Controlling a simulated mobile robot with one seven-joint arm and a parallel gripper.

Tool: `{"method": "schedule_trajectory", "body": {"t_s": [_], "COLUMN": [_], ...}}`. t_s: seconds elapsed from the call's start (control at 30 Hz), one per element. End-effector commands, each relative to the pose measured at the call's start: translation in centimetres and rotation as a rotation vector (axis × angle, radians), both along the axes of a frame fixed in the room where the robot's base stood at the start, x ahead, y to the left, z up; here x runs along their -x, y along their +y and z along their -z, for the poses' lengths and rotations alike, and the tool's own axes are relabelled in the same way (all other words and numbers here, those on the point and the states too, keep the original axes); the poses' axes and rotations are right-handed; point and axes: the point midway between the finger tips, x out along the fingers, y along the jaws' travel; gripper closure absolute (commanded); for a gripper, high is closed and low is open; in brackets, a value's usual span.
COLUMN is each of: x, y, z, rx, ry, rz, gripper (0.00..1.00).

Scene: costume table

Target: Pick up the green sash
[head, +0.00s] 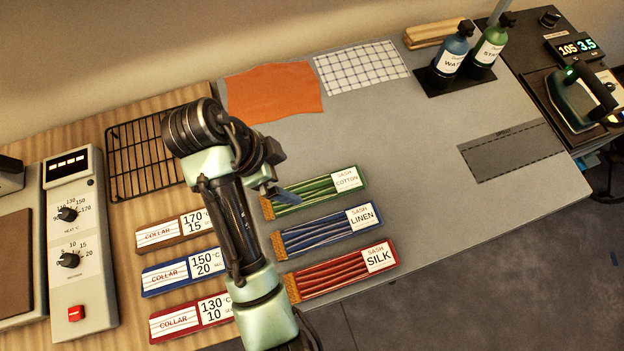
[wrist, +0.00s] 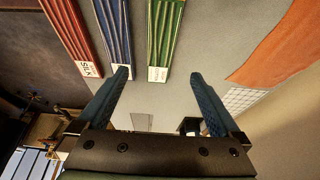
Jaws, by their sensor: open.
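The green sash (head: 318,192) lies folded flat on the grey table, with a white label reading SASH COTTON at its right end. It also shows in the wrist view (wrist: 165,35), ahead of the fingers and between their lines. My gripper (head: 280,192) is in the head view just above the left part of the green sash, partly hidden by its own arm. In the wrist view my gripper (wrist: 168,80) has its two blue fingers wide apart with nothing between them. The fingers appear apart from the sash.
The blue linen sash (head: 330,230) and red silk sash (head: 340,271) lie in front of the green one. Collar packs (head: 172,234) lie to the left. An orange cloth (head: 273,92) and checked cloth (head: 361,68) lie behind. A black wire rack (head: 140,160) stands left. The table's middle is clear.

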Motion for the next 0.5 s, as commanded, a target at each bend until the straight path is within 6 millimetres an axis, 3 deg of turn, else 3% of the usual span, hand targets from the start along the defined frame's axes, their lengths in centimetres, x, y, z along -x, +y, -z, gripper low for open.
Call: {"method": "schedule_trajectory", "body": {"t_s": [0.5], "x": [-0.6], "y": [-2.2], "z": [6.3], "rx": [0.000], "ry": [0.003], "rz": [0.009], "gripper": [0.00]}}
